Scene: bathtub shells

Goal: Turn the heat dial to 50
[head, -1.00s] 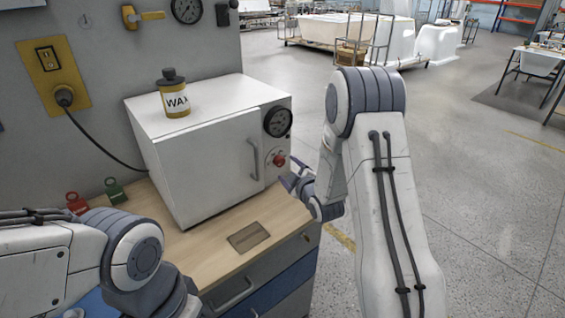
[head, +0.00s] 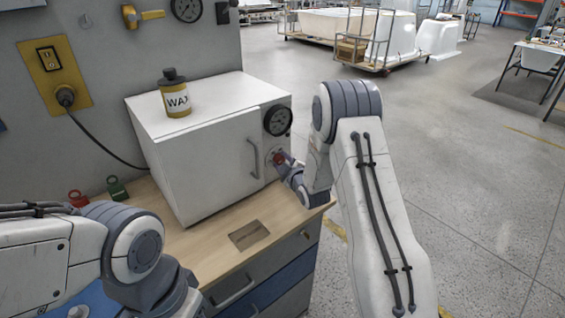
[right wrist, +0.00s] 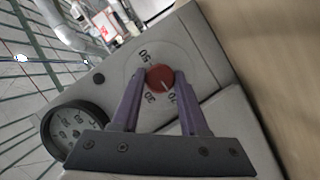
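The heat dial, a round red knob (right wrist: 160,77) with a white mark, sits on the front of the white oven (head: 205,165); it also shows in the head view (head: 279,158). In the right wrist view its mark points down, near the numbers 30 and what looks like 20; 50 is printed at the upper left. My right gripper (right wrist: 161,73) has one purple finger on each side of the knob, both appearing to touch it. In the head view the right gripper (head: 285,164) is at the oven's right front. My left gripper is out of view; only its arm shows.
A round gauge (head: 277,121) is above the dial and a door handle (head: 254,158) left of it. A wax bottle (head: 176,98) stands on the oven. The wooden bench (head: 210,246) has a rectangular recess (head: 249,235). Open floor lies to the right.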

